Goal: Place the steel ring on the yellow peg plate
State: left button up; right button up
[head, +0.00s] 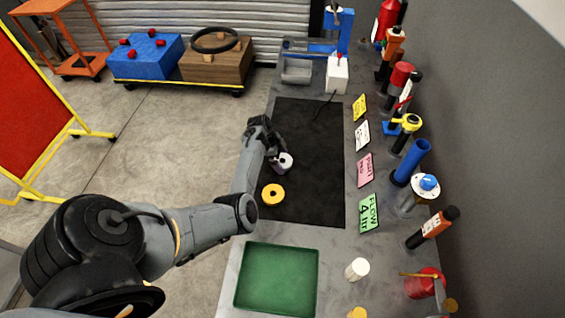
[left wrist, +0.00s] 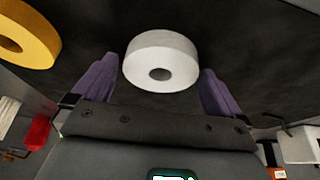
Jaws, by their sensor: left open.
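A pale grey, thick-walled ring (head: 284,164), which looks like the steel ring, is at the black mat. In the left wrist view the ring (left wrist: 161,61) shows its round hole and lies between the two purple fingers. My left gripper (head: 274,150) is open; gaps show between its fingers and the ring. A yellow disc (head: 272,194) with a dark centre lies on the mat, nearer than the ring. It also shows, with a hole, in the left wrist view (left wrist: 26,36). I cannot make out a peg on it. My right gripper is not in view.
The black mat (head: 316,135) is mostly bare. A green tray (head: 276,280) sits at the near end of the bench. A white cylinder (head: 357,269) stands right of it. Coloured label cards (head: 369,213) and several upright tools line the right side.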

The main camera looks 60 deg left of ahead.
pick_arm(q)
jog(key=shift+c, duration=0.3)
jog(key=c, duration=1.6)
jog(key=shift+r, duration=0.15)
